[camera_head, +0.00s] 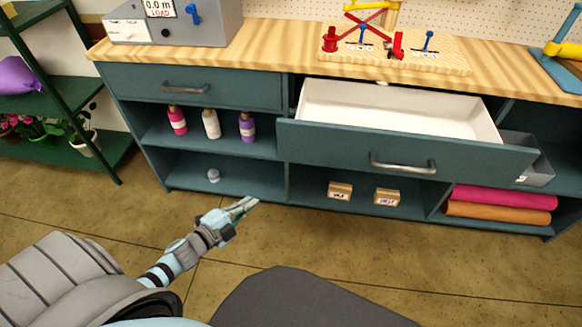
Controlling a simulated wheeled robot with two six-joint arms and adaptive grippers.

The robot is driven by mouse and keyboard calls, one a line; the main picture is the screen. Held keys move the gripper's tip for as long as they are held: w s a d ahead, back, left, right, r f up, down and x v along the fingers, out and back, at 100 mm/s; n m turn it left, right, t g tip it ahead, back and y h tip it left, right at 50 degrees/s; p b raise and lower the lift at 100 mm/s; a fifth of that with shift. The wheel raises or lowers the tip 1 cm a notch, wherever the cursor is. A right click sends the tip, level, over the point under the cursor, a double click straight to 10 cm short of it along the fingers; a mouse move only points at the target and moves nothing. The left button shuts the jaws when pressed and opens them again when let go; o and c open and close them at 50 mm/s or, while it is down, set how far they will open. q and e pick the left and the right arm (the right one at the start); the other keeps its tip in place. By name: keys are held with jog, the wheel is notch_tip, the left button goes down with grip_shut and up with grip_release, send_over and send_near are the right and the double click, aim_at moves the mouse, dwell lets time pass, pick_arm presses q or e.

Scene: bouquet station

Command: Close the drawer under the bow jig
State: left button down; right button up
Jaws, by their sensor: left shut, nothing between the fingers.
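The drawer (350,146) under the bow jig is pulled out, and its white inside looks empty. Its teal front carries a grey bar handle (403,163). The bow jig (395,50), a wooden board with red and blue posts, stands on the counter above it. My left gripper (250,204) is shut and empty. It is low, to the left of the drawer and apart from it, in front of the lower shelf. My right gripper is not in view.
A shut drawer (190,89) is at the left, with several bottles (211,124) below it. Small boxes (340,190) and pink and orange rolls (503,198) fill the lower shelves. A green plant rack (62,70) stands left. The floor in front is clear.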

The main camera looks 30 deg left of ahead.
pick_arm(q)
jog(key=w+d+r+m+h, duration=0.2)
jog(key=d+r+m+h, duration=0.3)
jog(key=r+m, duration=0.3)
jog(key=shift+n+t, duration=0.4)
jog(key=x, duration=0.4)
jog(key=a+b+x, duration=0.1)
jog(key=x, duration=0.3)
jog(key=w+a+b+x, duration=0.1)
jog(key=x, duration=0.3)
jog(key=shift+w+a+r, duration=0.15)
jog(key=shift+w+r, duration=0.2)
jog(key=shift+r, duration=0.05)
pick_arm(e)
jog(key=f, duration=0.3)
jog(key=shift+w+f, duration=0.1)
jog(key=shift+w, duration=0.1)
